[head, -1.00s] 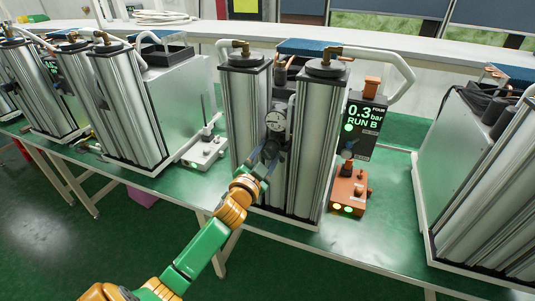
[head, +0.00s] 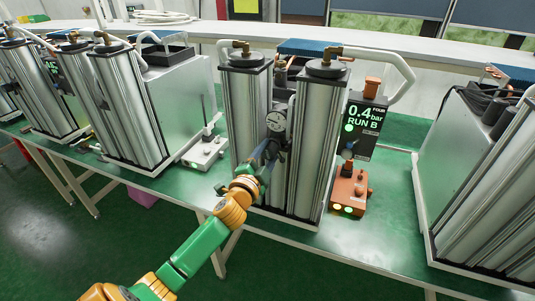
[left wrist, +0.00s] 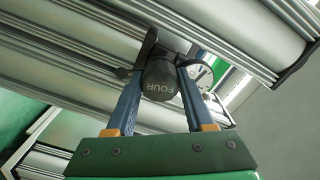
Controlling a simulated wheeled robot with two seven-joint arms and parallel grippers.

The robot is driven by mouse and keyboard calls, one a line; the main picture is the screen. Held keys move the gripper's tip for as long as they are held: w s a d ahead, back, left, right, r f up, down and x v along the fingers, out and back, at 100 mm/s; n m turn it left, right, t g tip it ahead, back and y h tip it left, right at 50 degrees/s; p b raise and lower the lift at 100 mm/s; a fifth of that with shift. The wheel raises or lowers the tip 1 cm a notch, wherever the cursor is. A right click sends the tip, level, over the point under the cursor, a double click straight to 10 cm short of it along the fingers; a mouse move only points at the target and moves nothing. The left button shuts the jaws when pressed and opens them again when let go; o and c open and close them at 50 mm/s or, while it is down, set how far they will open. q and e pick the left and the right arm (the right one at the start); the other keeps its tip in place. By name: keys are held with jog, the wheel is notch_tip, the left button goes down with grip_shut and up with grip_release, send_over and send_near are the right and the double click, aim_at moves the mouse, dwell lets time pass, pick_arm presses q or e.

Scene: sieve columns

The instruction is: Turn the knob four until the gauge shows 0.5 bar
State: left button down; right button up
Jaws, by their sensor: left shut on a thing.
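Knob four (left wrist: 160,84) is a dark round knob marked FOUR between two silver columns. My left gripper (left wrist: 161,75) is shut on it, one finger on each side, in the left wrist view. In the head view my left gripper (head: 268,152) reaches the same spot below the round gauge (head: 276,120), and the fingers mostly hide the knob. The dial also shows in the left wrist view (left wrist: 201,75), behind the right finger. A black display (head: 362,122) labelled FOUR reads 0.4 bar, RUN B. My right gripper is not in view.
An orange device (head: 348,190) with lit lamps stands right of the columns on the green bench (head: 385,225). A white device (head: 204,150) stands to their left. More column units stand at both sides.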

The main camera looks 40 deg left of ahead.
pick_arm(q)
jog(key=shift+c, duration=1.4)
grip_release()
jog(key=b+v, duration=0.1)
jog(key=v, duration=0.6)
jog(key=shift+b, duration=0.4)
jog(key=shift+f, duration=0.15)
